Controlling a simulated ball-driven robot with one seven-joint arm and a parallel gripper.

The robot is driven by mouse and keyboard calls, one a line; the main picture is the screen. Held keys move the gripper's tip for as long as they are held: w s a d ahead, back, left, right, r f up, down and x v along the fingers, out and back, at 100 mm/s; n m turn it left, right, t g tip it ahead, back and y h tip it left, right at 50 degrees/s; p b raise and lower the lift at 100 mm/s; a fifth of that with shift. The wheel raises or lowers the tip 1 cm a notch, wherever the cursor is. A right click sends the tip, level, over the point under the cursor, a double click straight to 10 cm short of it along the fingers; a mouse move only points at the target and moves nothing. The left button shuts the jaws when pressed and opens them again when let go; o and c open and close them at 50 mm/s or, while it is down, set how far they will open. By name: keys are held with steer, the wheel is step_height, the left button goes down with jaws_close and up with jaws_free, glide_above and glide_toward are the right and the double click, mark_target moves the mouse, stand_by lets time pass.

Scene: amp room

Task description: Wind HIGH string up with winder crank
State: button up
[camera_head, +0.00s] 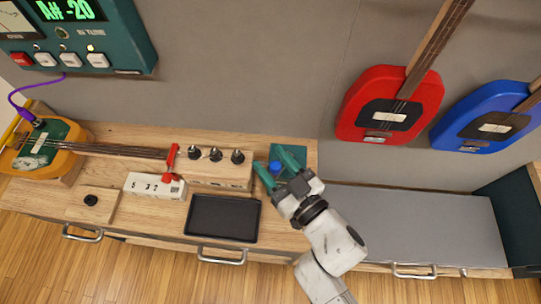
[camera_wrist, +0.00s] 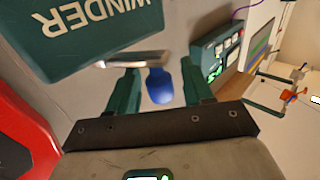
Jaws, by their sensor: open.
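The winder crank shows in the wrist view as a blue knob (camera_wrist: 160,86) on a metal arm (camera_wrist: 135,60), beside a teal panel (camera_wrist: 95,25) marked WINDER. In the head view the blue knob (camera_head: 275,167) is at the bench's right end. My gripper (camera_head: 273,165) is open, its teal fingers on either side of the knob; contact is not clear. The orange instrument (camera_head: 50,145) lies at the left with its neck (camera_head: 125,151) toward several dark pegs (camera_head: 215,154) on a wooden block. I cannot tell which string is HIGH.
A tuner (camera_head: 85,40) on the wall reads A# -20. A red piece (camera_head: 170,158) stands by a white numbered box (camera_head: 150,186). A black tray (camera_head: 222,218) lies in front. Red (camera_head: 390,85) and blue (camera_head: 480,130) instruments hang right. The grey surface (camera_head: 420,225) is clear.

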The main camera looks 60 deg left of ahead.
steer(key=shift+a, duration=0.55)
steer(key=shift+c, duration=0.3)
jaws_close()
